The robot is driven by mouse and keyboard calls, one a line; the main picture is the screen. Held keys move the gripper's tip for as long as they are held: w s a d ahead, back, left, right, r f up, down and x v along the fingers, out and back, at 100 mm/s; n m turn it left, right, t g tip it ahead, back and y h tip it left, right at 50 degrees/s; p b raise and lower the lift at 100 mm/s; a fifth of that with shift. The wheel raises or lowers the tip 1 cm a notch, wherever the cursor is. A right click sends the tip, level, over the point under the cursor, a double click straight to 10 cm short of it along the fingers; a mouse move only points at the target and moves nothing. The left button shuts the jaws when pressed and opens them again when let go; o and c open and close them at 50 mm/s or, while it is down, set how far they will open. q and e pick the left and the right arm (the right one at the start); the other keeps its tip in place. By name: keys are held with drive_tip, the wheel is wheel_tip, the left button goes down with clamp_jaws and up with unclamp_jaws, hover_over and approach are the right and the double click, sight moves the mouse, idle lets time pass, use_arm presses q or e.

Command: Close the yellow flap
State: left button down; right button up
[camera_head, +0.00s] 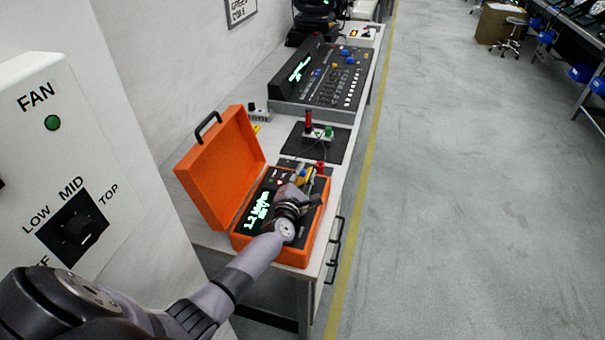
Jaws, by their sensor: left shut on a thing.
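An orange case (275,256) stands on the bench with its orange lid (222,165) raised. A dark panel with green glowing text (258,210) lies inside it. My left gripper (301,177) reaches into the right back part of the case. It is shut on a small yellow piece (303,173), which looks like the yellow flap. My gripper and wrist hide most of this piece, so its angle cannot be told. My right gripper is not in view.
A red knob (320,167) is close to my gripper. Behind the case are a dark mat (327,152) with a small device and a large console (322,82). A grey panel with a FAN dial (75,228) stands at the left.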

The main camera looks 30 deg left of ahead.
use_arm(q)
drive_tip(key=shift+a+r, duration=0.3)
drive_tip(key=shift+r, duration=0.05)
drive_tip(key=c, duration=1.8)
unclamp_jaws()
drive_tip(key=shift+c, duration=0.2)
drive_tip(key=shift+o, duration=1.3)
drive_tip(key=shift+f, duration=0.15)
